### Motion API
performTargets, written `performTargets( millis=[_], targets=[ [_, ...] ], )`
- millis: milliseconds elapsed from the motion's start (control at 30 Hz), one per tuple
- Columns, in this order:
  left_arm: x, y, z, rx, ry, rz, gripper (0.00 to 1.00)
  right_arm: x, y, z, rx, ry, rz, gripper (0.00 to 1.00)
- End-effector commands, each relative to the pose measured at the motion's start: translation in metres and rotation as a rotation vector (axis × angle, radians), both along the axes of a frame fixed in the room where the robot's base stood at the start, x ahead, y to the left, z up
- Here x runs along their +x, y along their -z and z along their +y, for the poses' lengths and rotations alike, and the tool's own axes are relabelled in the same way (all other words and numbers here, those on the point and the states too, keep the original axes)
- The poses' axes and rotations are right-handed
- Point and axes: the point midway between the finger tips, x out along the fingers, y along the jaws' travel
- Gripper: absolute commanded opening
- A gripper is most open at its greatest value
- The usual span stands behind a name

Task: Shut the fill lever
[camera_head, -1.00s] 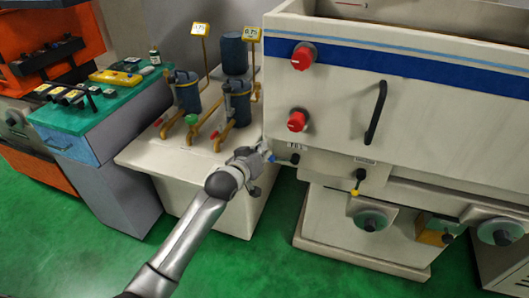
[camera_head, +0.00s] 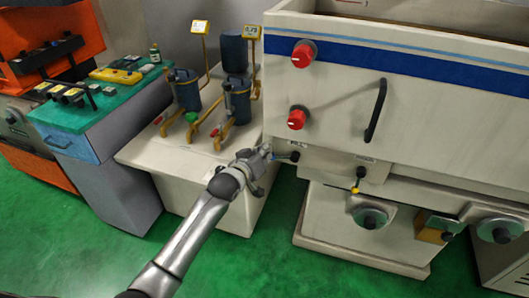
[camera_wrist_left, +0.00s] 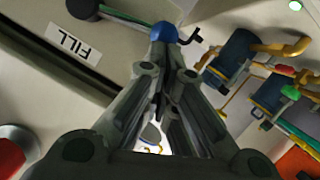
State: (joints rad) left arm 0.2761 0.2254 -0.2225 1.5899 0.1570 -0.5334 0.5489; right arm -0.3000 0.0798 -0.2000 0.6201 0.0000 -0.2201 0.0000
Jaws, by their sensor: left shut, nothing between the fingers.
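In the left wrist view the blue knob (camera_wrist_left: 163,32) and the FILL label (camera_wrist_left: 73,43) show clearly. My left gripper (camera_head: 268,150) is shut and empty, with its fingertips at the knob end of the lever. In the left wrist view the knob sits just beyond the fingers (camera_wrist_left: 166,75); I cannot tell whether they touch. My right gripper is out of view.
A second lever with a yellow knob (camera_head: 355,190) hangs down to the right. Red knobs (camera_head: 297,118) and a black handle (camera_head: 376,110) stick out above. A white cabinet (camera_head: 170,165) with blue filter cylinders stands left of the machine. Green floor (camera_head: 250,260) lies open in front.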

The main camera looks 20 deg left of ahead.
Motion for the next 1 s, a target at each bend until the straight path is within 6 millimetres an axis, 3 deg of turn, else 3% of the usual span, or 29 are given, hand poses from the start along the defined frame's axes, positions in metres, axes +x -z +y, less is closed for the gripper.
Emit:
performTargets(
  millis=[667,1000],
  targets=[
    [0.0,0.013,0.002,-0.131,0.0,0.005,0.0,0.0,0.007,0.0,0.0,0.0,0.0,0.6],
    [0.0,0.031,0.002,-0.298,-0.001,0.01,0.0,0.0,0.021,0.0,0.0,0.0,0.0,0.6]
  ],
)
